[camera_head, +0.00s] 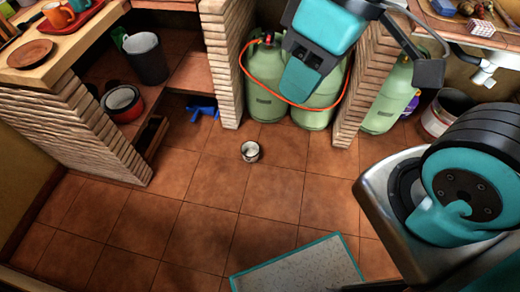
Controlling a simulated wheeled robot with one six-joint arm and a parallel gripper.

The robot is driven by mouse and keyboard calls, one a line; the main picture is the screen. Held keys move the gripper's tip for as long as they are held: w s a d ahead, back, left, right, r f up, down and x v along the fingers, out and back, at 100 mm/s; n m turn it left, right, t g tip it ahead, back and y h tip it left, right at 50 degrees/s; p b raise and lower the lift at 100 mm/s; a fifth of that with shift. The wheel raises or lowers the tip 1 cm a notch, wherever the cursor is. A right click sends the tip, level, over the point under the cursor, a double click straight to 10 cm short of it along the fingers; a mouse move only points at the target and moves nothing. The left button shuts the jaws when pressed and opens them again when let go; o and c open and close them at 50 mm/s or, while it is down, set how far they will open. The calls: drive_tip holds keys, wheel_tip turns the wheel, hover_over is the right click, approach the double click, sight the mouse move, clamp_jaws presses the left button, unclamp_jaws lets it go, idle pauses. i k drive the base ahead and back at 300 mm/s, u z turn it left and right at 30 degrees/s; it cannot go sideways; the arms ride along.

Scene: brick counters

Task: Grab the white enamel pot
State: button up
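Green gas cylinders (267,86) with an orange hose stand between brick pillars (222,60). A red pot (123,104) and a grey bucket (146,58) are at left. A pale bucket (436,122) is under the sink. The floor around the small pot is clear.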

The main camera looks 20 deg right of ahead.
sight(250, 151)
drive_tip(key=z, duration=0.1)
drive_tip(key=i, duration=0.5)
drive_tip(key=k, duration=0.6)
drive_tip(key=u, duration=0.6)
drive_tip(key=i, duration=1.2)
drive_tip(key=z, duration=0.65)
drive_tip(key=i, duration=0.45)
drive_tip(key=z, duration=0.35)
